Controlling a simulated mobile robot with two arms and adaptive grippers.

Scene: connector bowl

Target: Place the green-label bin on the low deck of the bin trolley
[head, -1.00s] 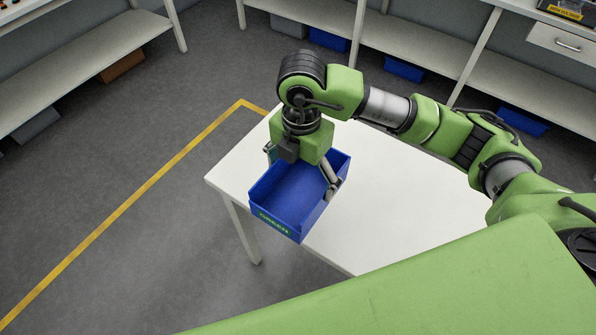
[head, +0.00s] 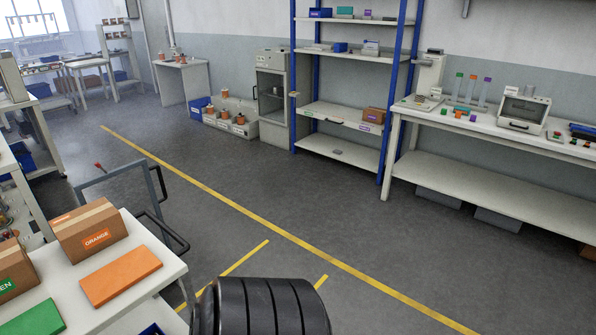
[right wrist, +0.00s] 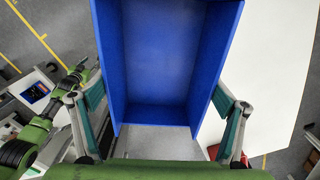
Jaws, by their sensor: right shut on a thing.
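The blue bin (right wrist: 160,60) fills the middle of the right wrist view, its inside empty. My right gripper (right wrist: 158,100) is shut on it, with one finger at each side wall. The bin's label is hidden in that view, and the bin is not visible in the head view. At the lower left of the head view is a white top (head: 70,270) with a dark handle frame (head: 150,195) beside it, perhaps the bin trolley. A lower surface shows under its near edge, mostly cut off. My left gripper is not in view.
An orange-label carton (head: 90,230), an orange panel (head: 120,274) and a green panel (head: 35,318) lie on that top. A blue-post shelf (head: 340,140) and a workbench (head: 490,125) stand behind. Open floor with yellow lines (head: 250,215) lies between. A white tabletop (right wrist: 275,80) is beside the bin.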

